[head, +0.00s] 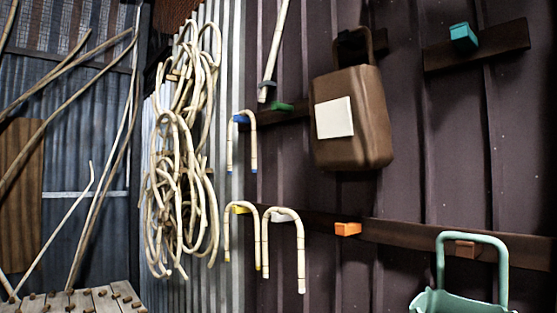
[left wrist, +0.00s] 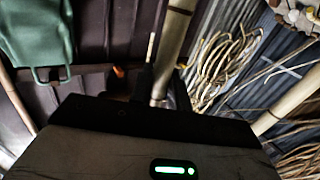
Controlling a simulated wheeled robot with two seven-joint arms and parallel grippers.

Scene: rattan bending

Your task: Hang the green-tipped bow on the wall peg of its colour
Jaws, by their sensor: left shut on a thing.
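The green peg (head: 281,106) is bare on the upper wall rail in the head view. My left gripper (left wrist: 146,82) shows only in the left wrist view, its dark body filling the lower part. My right gripper is in neither view.
Bows hang on the blue (head: 241,119), yellow (head: 240,209) and white (head: 279,216) pegs. The orange peg (head: 347,229) and teal peg (head: 463,36) are bare. A brown bag (head: 367,120) hangs right of the green peg. A pale pole (head: 276,45) comes down above it.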

